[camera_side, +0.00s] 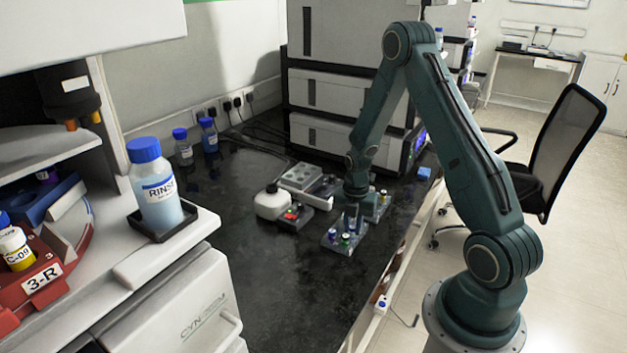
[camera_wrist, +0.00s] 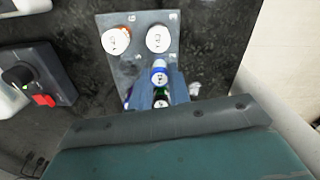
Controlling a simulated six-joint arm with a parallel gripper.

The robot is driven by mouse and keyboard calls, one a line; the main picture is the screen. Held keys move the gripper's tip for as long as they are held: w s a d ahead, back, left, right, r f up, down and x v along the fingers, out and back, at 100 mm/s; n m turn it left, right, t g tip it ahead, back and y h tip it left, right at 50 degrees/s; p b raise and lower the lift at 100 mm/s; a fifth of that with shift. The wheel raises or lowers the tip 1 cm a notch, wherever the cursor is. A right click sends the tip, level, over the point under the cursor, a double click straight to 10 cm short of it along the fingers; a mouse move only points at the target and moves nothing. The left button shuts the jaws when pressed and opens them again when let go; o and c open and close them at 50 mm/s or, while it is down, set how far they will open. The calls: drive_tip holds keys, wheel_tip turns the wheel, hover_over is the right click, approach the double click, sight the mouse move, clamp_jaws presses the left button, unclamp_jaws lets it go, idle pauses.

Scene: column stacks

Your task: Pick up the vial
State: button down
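My gripper (camera_side: 353,218) points down over a small grey rack (camera_side: 338,245) on the dark bench. Small vials with blue and green caps stand at this rack, close below and beside the fingers. In the wrist view, a blue-capped vial (camera_wrist: 159,77) with a white top shows just beyond the fingers (camera_wrist: 160,95). A green-rimmed cap and another white top show between the fingers, partly hidden. Two wider white-topped vials, one orange-rimmed (camera_wrist: 116,40) and one plain (camera_wrist: 158,39), sit farther up the grey plate (camera_wrist: 134,72). Whether the fingers touch any vial is unclear.
A second rack (camera_side: 379,205) stands behind the gripper. A white round-bodied device (camera_side: 271,204) with a red switch (camera_side: 291,216) is to the left. A RINSE bottle (camera_side: 156,190) stands on the left instrument. Bare bench (camera_side: 290,275) lies in front.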

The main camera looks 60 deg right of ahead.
sight(353, 227)
drive_tip(key=shift+r, duration=0.15)
wheel_tip(353, 227, up, 20)
idle(1.0)
idle(0.3)
drive_tip(key=c, duration=1.9)
unclamp_jaws()
drive_tip(key=shift+c, duration=1.3)
drive_tip(key=w+f, duration=0.3)
drive_tip(key=w, duration=1)
drive_tip(key=w+a+f, duration=0.1)
drive_tip(key=w+f, duration=0.2)
drive_tip(key=w, duration=1.1)
drive_tip(key=shift+f, duration=0.15)
